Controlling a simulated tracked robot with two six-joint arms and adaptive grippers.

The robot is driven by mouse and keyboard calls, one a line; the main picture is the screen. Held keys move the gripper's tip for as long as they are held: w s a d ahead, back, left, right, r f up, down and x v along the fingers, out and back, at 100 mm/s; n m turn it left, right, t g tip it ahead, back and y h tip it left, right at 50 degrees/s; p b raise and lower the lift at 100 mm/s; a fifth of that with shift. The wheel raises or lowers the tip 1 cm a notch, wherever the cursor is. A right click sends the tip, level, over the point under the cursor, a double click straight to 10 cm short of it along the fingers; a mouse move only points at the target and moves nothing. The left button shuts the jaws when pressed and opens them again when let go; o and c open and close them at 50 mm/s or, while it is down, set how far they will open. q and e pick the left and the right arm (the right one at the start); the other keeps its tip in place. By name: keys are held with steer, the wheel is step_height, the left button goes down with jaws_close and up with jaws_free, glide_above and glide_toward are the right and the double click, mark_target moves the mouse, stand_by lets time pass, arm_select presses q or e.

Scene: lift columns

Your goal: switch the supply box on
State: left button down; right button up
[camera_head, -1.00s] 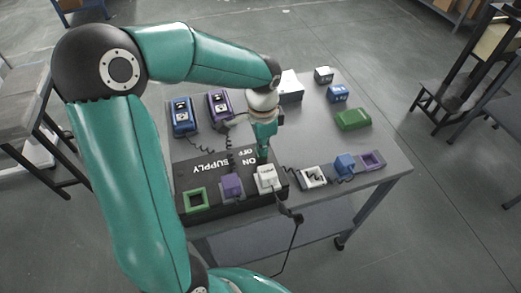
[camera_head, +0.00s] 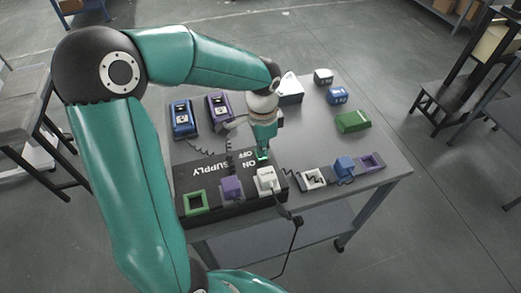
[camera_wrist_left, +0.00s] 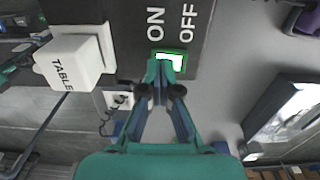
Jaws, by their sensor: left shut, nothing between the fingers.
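The black supply box (camera_head: 212,178) lies on the front left of the table, with SUPPLY, ON and OFF printed in white. Its switch (camera_wrist_left: 168,61) is lit bright green-white in a green frame beside the ON and OFF words in the wrist view; a green glow also shows in the head view (camera_head: 263,155). My left gripper (camera_wrist_left: 161,72) is shut and empty, with its tips right at the near edge of the switch. I cannot tell whether they touch it. My right gripper is not in view.
A socket strip (camera_head: 313,179) lies to the right. Blue (camera_head: 181,118) and purple (camera_head: 219,110) devices stand behind.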

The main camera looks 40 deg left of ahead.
arm_select(q)
steer(key=shift+r+p, duration=2.1)
steer(key=shift+r, duration=0.9)
steer(key=shift+f, duration=0.1)
